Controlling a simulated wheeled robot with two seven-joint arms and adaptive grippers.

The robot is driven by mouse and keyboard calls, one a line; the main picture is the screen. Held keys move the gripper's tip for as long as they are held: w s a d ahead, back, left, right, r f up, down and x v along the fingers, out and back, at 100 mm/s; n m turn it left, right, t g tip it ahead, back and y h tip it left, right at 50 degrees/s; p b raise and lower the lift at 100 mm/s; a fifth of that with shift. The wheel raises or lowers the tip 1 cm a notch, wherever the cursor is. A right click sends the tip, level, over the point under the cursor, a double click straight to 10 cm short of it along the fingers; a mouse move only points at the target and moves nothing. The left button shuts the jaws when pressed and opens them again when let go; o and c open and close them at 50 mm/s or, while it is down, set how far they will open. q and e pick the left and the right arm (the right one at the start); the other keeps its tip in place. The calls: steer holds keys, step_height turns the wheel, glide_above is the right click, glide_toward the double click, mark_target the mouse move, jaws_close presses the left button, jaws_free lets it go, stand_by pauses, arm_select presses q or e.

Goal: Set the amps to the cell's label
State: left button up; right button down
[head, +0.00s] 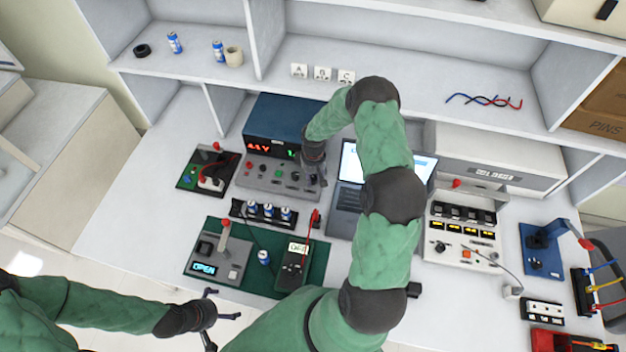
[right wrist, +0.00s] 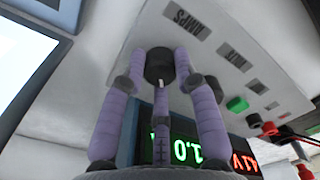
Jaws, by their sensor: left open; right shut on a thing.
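The power supply (head: 283,122) is a blue box with red and green displays above a grey control panel. In the right wrist view its green display (right wrist: 176,149) appears to read 1.0, and its red display (right wrist: 245,163) is partly cut off. My right gripper (head: 316,176) reaches down to the panel's right end. In the right wrist view its fingers (right wrist: 163,75) are shut on the black amps knob (right wrist: 159,65), beside the AMPS label (right wrist: 180,18). A blue-and-white cell (head: 264,257) stands on the green mat; its label is too small to read. My left gripper (head: 222,315) is open and empty near the front edge.
More cells stand in a black holder (head: 268,212) behind the mat. A tester (head: 217,259) reading OPEN and a multimeter (head: 295,265) flank the lone cell. A laptop (head: 347,197) is right of the panel, partly behind my right arm. Bare table lies left of the mat.

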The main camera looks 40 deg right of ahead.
mark_target(314, 177)
steer(key=shift+f+m+b, duration=0.1)
steer(key=shift+m+b, duration=0.4)
steer(key=shift+m, duration=0.2)
steer(key=shift+s, duration=0.1)
steer(key=c, duration=0.9)
jaws_free()
steer(key=shift+c, duration=0.2)
step_height(314, 177, up, 12)
steer(key=shift+d, duration=0.1)
